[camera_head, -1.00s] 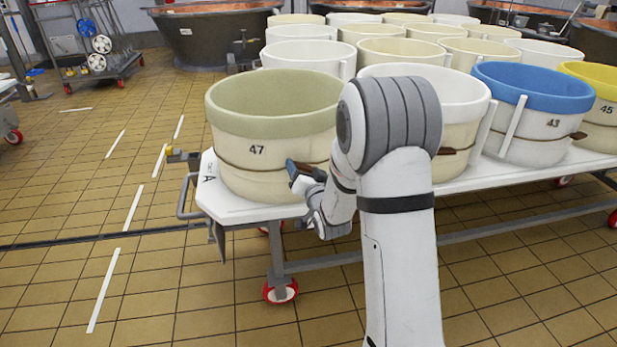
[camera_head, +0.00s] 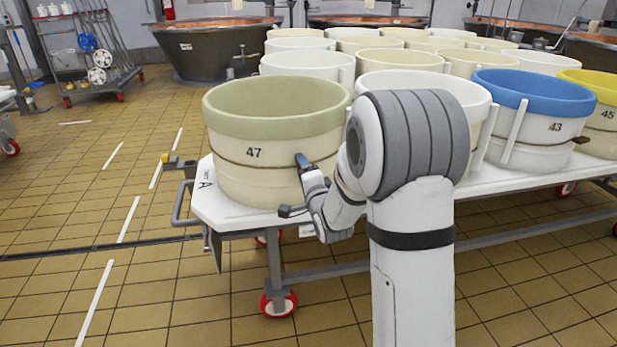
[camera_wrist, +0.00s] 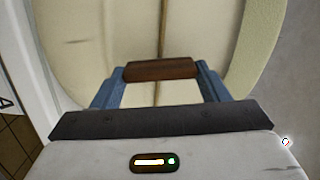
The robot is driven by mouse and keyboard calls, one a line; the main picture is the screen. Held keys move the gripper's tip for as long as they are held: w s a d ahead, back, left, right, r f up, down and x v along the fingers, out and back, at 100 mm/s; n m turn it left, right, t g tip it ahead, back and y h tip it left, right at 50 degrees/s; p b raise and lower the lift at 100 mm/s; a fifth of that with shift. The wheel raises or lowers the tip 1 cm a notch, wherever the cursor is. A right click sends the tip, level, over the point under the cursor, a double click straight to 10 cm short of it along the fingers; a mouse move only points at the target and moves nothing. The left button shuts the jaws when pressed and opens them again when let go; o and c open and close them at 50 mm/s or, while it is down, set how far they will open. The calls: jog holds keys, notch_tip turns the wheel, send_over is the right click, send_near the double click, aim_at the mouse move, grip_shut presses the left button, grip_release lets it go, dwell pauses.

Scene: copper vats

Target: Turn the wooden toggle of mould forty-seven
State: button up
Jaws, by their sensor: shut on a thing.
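Mould forty-seven (camera_head: 270,150) is a cream tub with a pale green rim band, marked 47, at the near left corner of the white-topped cart. A thin cord runs around its side. The wooden toggle (camera_wrist: 160,70) is a short brown bar on this cord, crosswise to it in the wrist view. My gripper (camera_head: 303,160) is at the tub's front right side, and in the wrist view its blue fingers (camera_wrist: 160,78) are shut on the toggle's two ends. In the head view the toggle is hidden by my gripper.
The cart (camera_head: 232,216) carries several more tubs close by, including a white one (camera_head: 425,85) just right and a blue-rimmed one (camera_head: 535,92) marked 43. A grey handle (camera_head: 181,205) sticks out at the cart's left end. The tiled floor (camera_head: 100,215) at left is open.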

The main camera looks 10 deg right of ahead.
jog(key=shift+m, duration=0.9)
jog(key=o, duration=1)
jog(key=s, duration=0.2)
jog(key=s+p, duration=0.1)
jog(key=s, duration=0.4)
jog(key=shift+s+d, duration=0.35)
jog(key=shift+d, duration=0.05)
